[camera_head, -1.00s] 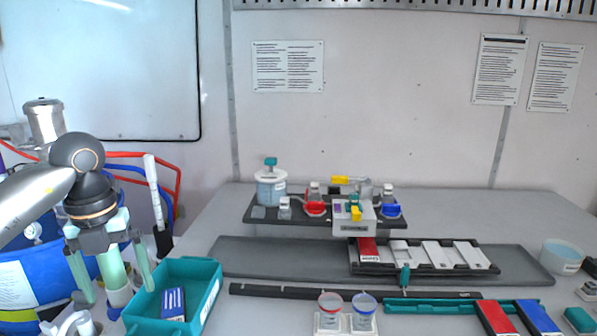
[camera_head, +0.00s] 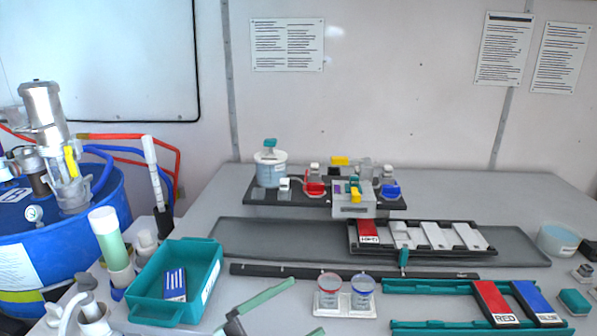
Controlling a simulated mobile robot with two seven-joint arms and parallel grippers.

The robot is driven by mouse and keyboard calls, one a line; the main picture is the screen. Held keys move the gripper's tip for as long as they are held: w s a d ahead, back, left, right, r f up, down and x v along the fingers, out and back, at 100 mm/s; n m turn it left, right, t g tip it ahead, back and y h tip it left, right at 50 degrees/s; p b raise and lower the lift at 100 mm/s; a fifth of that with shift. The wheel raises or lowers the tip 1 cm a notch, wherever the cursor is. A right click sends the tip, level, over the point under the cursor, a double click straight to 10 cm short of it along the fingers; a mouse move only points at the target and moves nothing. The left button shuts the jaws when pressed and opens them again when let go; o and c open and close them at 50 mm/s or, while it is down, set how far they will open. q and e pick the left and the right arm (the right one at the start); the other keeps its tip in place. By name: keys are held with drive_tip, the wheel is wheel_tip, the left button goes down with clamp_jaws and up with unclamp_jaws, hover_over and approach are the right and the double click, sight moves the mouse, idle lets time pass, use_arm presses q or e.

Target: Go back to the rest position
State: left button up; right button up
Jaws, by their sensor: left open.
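My left gripper (camera_head: 306,307) is low at the bottom edge of the head view, in front of the two small cups. Its two green fingers are spread apart with nothing between them, and most of its body is cut off by the frame. A pale green cylinder with a white top (camera_head: 108,235) stands upright at the left, well apart from the gripper. My right gripper is not in view.
A teal bin (camera_head: 210,262) holding a blue box stands left of the gripper. Cups with red and blue rims (camera_head: 346,295) are just beyond it. Red and blue labelled pieces (camera_head: 494,302) lie at right. A blue drum (camera_head: 40,240) stands far left.

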use_arm(q)
drive_tip(key=s+a+f+n+t+y, duration=0.1)
drive_tip(key=a+f+n+t+y, duration=0.35)
drive_tip(key=f+n+y, duration=0.3)
drive_tip(key=a+f+n+t+y, duration=0.3)
drive_tip(key=a+f+n+y, duration=0.25)
drive_tip(key=f+n, duration=0.35)
drive_tip(key=s+a+f+n+g+y, duration=0.2)
drive_tip(key=s+a+f+g, duration=0.1)
drive_tip(key=s+f, duration=0.4)
drive_tip(key=s+a+f+n+g+y, duration=0.2)
drive_tip(key=s+a+f+g+y, duration=0.1)
drive_tip(key=s+f, duration=0.5)
drive_tip(key=shift+s+f+n+g+p, duration=0.25)
drive_tip(key=shift+f+n+g+p, duration=0.1)
drive_tip(key=shift+f+g, duration=0.1)
